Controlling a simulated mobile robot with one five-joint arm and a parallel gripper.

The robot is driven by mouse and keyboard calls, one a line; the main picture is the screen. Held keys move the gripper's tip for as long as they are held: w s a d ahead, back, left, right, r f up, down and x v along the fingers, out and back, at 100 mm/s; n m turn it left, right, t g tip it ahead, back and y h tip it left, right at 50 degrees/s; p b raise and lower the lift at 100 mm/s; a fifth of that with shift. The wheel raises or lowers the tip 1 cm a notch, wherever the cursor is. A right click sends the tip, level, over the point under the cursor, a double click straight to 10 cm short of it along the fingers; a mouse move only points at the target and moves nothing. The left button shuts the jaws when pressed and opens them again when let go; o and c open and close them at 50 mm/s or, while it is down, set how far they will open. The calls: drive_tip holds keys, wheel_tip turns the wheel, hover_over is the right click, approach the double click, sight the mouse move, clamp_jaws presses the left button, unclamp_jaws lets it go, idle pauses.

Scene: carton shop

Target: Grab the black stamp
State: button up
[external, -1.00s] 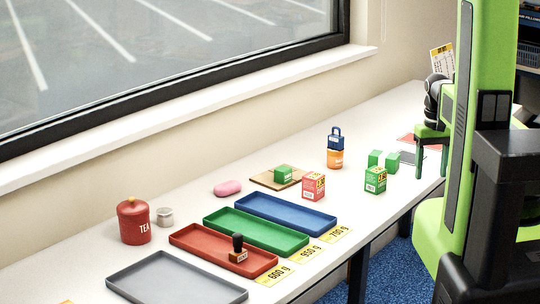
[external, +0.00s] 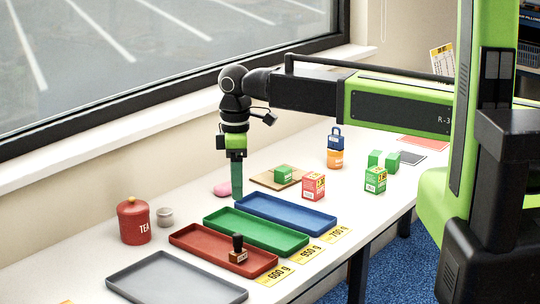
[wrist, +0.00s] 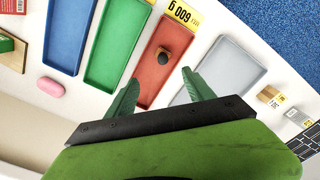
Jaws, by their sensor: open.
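The black stamp (external: 237,244) has a dark knob handle and a brown block base. It stands upright in the red tray (external: 190,242), near the tray's right end. It also shows in the wrist view (wrist: 162,54), seen from above inside the red tray (wrist: 146,88). My gripper (external: 238,197) points down in the external view, above the back of the trays and apart from the stamp. In the wrist view my gripper (wrist: 157,90) has its two green fingers spread, with nothing between them; the stamp lies beyond the fingertips.
A green tray (external: 216,215) and a blue tray (external: 247,200) lie beside the red one, and a grey tray (external: 122,283) in front. A red TEA canister (external: 133,224), a metal tin (external: 165,220) and a pink soap (external: 221,190) stand near the wall. Small boxes stand further back.

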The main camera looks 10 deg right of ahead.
sight(236, 255)
drive_tip(key=f+b, duration=1.1)
drive_tip(key=b, duration=0.1)
drive_tip(key=f+b, duration=0.5)
drive_tip(key=f, duration=0.1)
drive_tip(key=shift+s+a+f+b, duration=0.1)
drive_tip(key=shift+s+f+b, duration=0.25)
drive_tip(key=shift+b, duration=0.05)
drive_tip(key=shift+r, duration=0.15)
drive_tip(key=shift+c, duration=0.2)
drive_tip(key=c, duration=1.2)
